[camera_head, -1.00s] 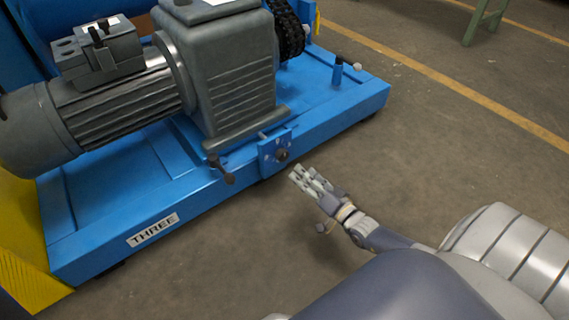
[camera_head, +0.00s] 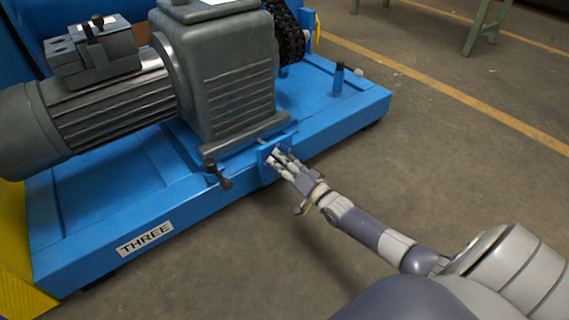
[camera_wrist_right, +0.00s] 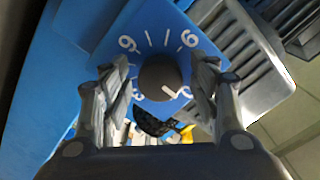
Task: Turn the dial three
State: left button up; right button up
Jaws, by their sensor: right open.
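The dial (camera_wrist_right: 162,78) is a dark round knob on a blue plate (camera_wrist_right: 150,22) with white marks and numbers, seen in the right wrist view. A white pointer line shows at its lower right edge. My right gripper (camera_wrist_right: 160,92) is open, with one finger on each side of the dial; I cannot tell whether they touch it. In the head view my right gripper (camera_head: 275,157) reaches the blue plate on the front of the machine base and hides the dial. My left gripper is not in view.
A grey motor (camera_head: 105,105) and gearbox (camera_head: 232,75) stand on the blue base (camera_head: 340,118). A dark-tipped lever (camera_head: 218,175) juts out just left of my right gripper. The floor (camera_head: 440,150) to the right is clear.

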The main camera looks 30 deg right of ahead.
jog(key=c, duration=1.1)
jog(key=shift+o, duration=0.2)
jog(key=shift+m, duration=0.3)
